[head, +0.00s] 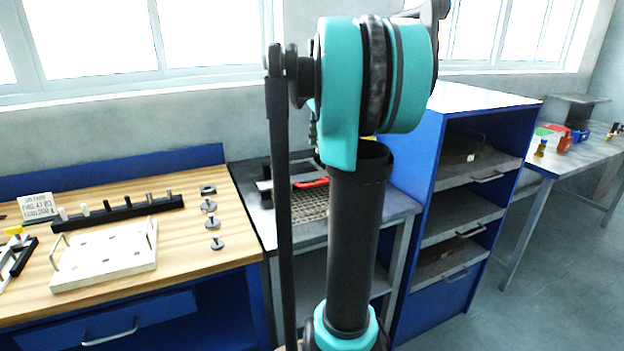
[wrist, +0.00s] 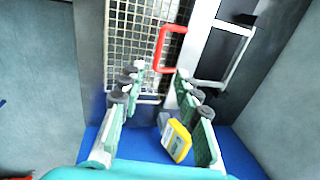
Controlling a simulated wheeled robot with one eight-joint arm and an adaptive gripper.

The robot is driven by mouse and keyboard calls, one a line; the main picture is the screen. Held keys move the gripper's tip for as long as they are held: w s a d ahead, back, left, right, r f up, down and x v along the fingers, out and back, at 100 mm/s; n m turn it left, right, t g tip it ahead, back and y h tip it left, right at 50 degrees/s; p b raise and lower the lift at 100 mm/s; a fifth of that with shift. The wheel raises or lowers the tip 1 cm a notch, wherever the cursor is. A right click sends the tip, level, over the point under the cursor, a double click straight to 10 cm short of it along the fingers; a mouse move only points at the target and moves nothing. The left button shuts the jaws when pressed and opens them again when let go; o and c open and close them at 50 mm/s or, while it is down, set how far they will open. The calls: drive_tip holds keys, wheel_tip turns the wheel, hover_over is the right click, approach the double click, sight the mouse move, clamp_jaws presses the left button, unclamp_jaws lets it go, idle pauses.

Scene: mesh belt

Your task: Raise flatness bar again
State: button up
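The mesh belt (head: 306,205) lies on the metal bench behind my arm in the head view; it also shows at the top of the wrist view (wrist: 128,45). A red U-shaped handle (wrist: 162,45) stands over the mesh's right side, beside a long pale metal bar (wrist: 199,42); I cannot tell for sure that this is the flatness bar. The red handle also shows in the head view (head: 311,183). My gripper (wrist: 160,73) is open and empty, its fingertips either side of the handle's near end. Contact cannot be told. The head view hides my gripper.
A yellow device (wrist: 178,140) lies near the fingers on a blue surface (wrist: 150,148). The wooden bench (head: 190,250) at left holds a plate and fittings; a blue cabinet (head: 415,190) stands close at right.

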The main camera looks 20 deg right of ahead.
sight(313, 184)
drive_tip(key=w+f, duration=0.1)
drive_tip(key=f, duration=0.3)
drive_tip(key=w+f, duration=0.1)
drive_tip(key=f, duration=0.4)
drive_tip(key=w+f, duration=0.1)
drive_tip(key=f, duration=0.4)
drive_tip(key=shift+f, duration=0.25)
clamp_jaws()
